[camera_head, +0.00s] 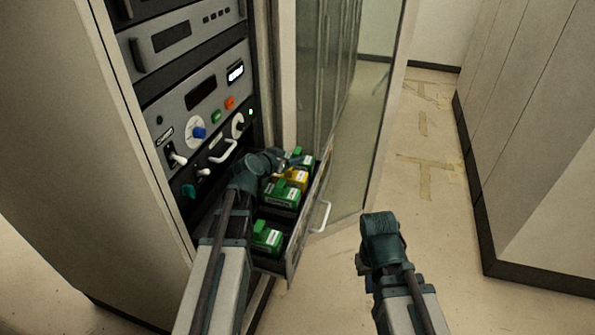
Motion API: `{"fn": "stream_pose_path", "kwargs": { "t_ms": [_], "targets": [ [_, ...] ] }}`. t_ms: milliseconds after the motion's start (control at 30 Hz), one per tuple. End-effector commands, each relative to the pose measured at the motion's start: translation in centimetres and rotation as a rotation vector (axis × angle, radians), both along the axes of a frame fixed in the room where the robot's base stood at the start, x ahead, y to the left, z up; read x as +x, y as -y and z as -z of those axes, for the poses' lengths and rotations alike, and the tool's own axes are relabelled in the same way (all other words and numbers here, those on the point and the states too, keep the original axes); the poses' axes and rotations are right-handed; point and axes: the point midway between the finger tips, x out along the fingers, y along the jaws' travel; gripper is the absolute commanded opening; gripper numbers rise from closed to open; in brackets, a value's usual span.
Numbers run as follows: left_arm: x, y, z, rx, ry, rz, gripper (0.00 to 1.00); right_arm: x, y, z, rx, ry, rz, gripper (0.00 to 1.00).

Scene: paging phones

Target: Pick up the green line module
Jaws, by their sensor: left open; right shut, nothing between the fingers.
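An open drawer (297,243) in the rack holds several modules. A green module (266,236) lies at its near end, and another green module (281,197) lies further back. A yellow module (297,178) sits just behind that one, and a further green module (306,160) is partly hidden at the far end. My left gripper (287,161) is open over the far part of the drawer, close to the yellow and far green modules. I cannot tell whether it touches either. My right gripper (379,222) is shut and empty, out in front of the drawer to the right.
The rack panel (200,100) with knobs, switches and handles stands just left of my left arm. A glass door (345,130) stands open behind the drawer. A white drawer handle (320,216) juts out to the right. The floor (425,180) on the right is clear up to the cabinets.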

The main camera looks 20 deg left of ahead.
Motion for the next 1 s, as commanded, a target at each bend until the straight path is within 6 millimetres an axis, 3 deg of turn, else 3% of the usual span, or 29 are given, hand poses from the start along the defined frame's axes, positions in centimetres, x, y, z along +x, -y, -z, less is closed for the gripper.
{"fn": "stream_pose_path", "kwargs": {
  "t_ms": [167,500,767,1000],
  "targets": [
    [0.5,0.0,0.1,0.000,0.000,0.000,0.69,0.0,0.0,0.1,0.000,0.000,0.000,0.00],
    [4.7,0.4,1.8,0.000,0.000,0.001,0.69,0.0,0.0,1.8,0.000,0.000,0.000,0.00],
    [4.8,0.5,1.7,0.000,0.000,0.000,0.69,0.0,0.0,1.7,0.000,0.000,0.000,0.00],
    [4.8,0.5,1.7,0.000,0.000,0.000,0.26,0.0,0.0,1.7,0.000,0.000,0.000,0.00]
  ]
}}
